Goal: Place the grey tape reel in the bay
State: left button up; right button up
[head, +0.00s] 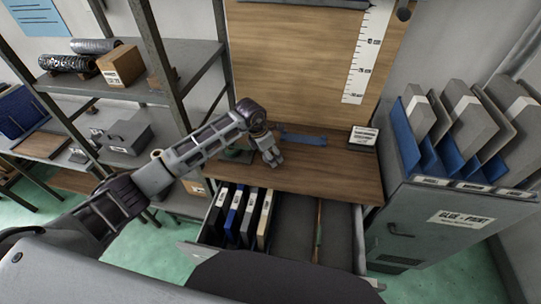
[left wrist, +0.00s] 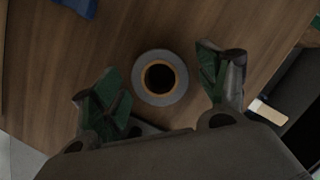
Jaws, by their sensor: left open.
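The grey tape reel (left wrist: 141,80) lies flat on the wooden desktop in the left wrist view, a grey ring with an orange-brown core and a dark hole. My left gripper (left wrist: 158,72) is open above it, with one green-padded finger on each side of the reel and nothing held. In the head view my left gripper (head: 272,158) is low over the desktop (head: 335,176), and I cannot make out the reel there. The open drawer (head: 287,243) below has binders on its left and bare bays on its right, with a thin divider (head: 319,228). My right gripper is not in view.
A blue object (head: 303,139) and a small labelled block (head: 363,137) are at the back of the desk. A grey cabinet (head: 440,228) with upright files stands at the right. A metal shelf (head: 135,92) with rolls and boxes stands at the left.

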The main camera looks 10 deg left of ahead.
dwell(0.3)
pick_arm(q)
jog(key=c, duration=1.1)
jog(key=shift+r, duration=0.1)
jog(key=shift+c, duration=0.2)
notch_tip(320, 180, up, 10)
jog(key=b, duration=0.2)
